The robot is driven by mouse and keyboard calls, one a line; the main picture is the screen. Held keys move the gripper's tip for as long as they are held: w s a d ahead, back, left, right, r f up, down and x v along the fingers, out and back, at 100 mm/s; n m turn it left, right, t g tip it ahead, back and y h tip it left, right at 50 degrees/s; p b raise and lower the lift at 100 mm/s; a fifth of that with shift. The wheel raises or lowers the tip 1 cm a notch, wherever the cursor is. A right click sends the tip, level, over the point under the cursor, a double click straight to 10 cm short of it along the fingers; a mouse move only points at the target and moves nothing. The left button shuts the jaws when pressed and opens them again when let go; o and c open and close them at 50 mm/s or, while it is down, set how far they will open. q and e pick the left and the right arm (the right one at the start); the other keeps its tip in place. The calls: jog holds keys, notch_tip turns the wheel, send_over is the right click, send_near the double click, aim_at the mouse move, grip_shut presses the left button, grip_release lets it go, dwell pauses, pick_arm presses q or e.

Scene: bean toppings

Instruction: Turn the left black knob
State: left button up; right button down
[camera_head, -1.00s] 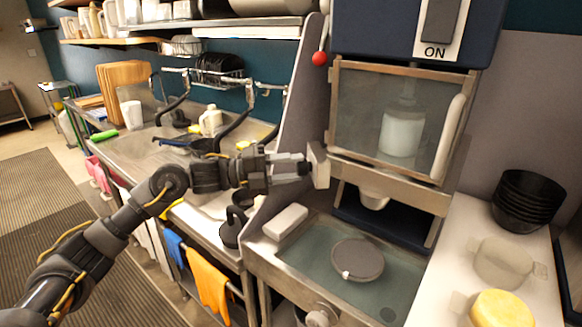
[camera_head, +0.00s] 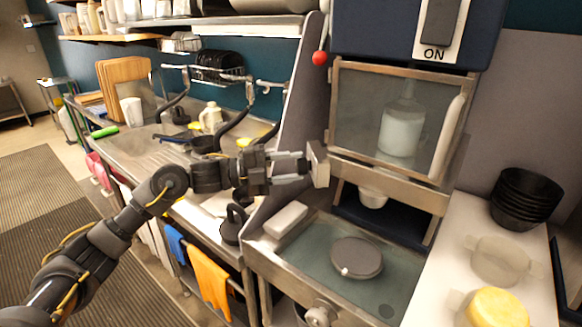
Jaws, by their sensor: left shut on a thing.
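My left gripper (camera_head: 306,166) reaches in from the left. Its fingers are closed at a pale block-shaped housing (camera_head: 319,165) on the left side of the blue and steel machine (camera_head: 385,175). It is shut on the left black knob, which is mostly hidden between the fingers. My right gripper is not in view.
A red ball-topped lever (camera_head: 319,58) rises above the gripper. A steel basin (camera_head: 318,246) with a round grey lid (camera_head: 357,257) lies below. Black bowls (camera_head: 526,200) stand at the right, and a sink counter (camera_head: 150,150) with black faucets extends left.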

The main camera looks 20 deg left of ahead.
pick_arm(q)
jog(key=o, duration=1)
jog(key=shift+c, duration=0.2)
jog(key=b+v, duration=0.4)
jog(key=v, duration=0.6)
jog(key=shift+s+a, duration=0.15)
jog(key=shift+a, duration=0.25)
